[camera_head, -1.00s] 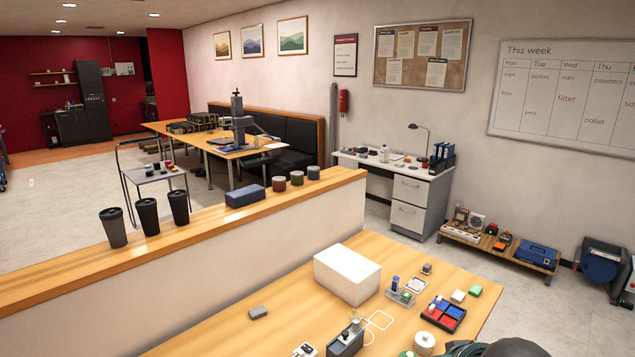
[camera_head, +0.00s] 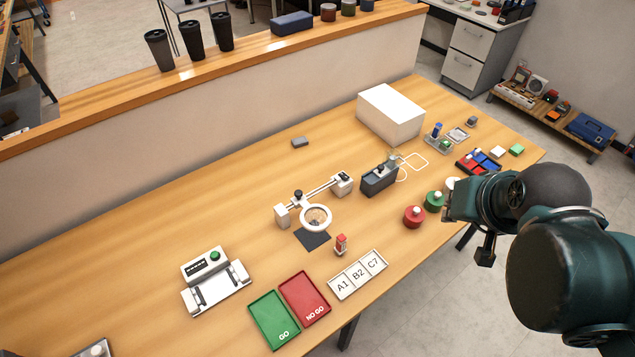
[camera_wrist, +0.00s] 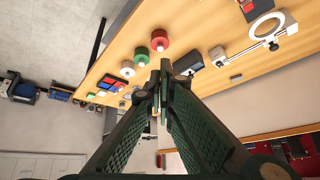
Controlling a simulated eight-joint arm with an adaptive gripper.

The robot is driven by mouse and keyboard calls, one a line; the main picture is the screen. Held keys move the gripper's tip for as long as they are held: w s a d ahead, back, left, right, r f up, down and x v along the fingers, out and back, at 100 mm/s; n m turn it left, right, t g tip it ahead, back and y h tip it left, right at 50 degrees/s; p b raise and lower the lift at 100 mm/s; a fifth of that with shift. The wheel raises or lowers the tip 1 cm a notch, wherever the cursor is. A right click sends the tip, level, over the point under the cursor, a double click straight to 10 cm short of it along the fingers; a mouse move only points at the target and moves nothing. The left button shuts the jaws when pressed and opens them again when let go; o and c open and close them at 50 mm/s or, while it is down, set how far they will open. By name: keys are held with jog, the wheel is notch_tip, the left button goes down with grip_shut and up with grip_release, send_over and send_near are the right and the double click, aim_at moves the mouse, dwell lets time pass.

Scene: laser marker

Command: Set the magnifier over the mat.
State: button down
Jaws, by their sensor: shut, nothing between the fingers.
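The mat (camera_head: 311,239) is a small dark square just in front of the ring. In the head view the ring overlaps only the mat's far edge. The wrist view shows the ring (camera_wrist: 266,26) at the upper right, with the dark mat (camera_wrist: 289,20) partly visible beside it. My gripper (camera_wrist: 164,78) is shut and empty, well apart from the magnifier. In the head view my arm is at the right, over the table's front edge.
Red (camera_head: 414,217) and green (camera_head: 434,201) round pots stand between my arm and the magnifier. A small red-topped item (camera_head: 341,244) stands right of the mat. Green (camera_head: 273,321) and red (camera_head: 304,298) trays lie in front. A white box (camera_head: 391,115) stands behind.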

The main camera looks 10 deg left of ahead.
jog(key=w+a+f+m+g+y+p, duration=0.2)
jog(key=w+a+f+m+g+y, duration=0.1)
jog(key=w+a, duration=0.6)
jog(key=w+a+f+m+g+y+p, duration=0.3)
jog(key=w+a+f+m+g, duration=0.3)
jog(key=w+a+m, duration=0.3)
jog(key=shift+w+a+f+m+y, duration=0.15)
jog(key=shift+a+f+m+y, duration=0.4)
jog(key=shift+a, duration=1.3)
jog(key=shift+a+m, duration=0.1)
jog(key=shift+m, duration=0.15)
send_near(305, 199)
notch_tip(305, 199, down, 4)
jog(key=w+d, duration=0.1)
jog(key=shift+s+a+f, duration=0.15)
jog(key=shift+s+a, duration=0.05)
jog(key=shift+a, duration=0.45)
jog(key=shift+s+a+f, duration=0.15)
jog(key=shift+a, duration=0.55)
jog(key=shift+s+a+f, duration=0.15)
jog(key=shift+s+a, duration=0.05)
jog(key=shift+a, duration=0.45)
jog(key=shift+s, duration=0.1)
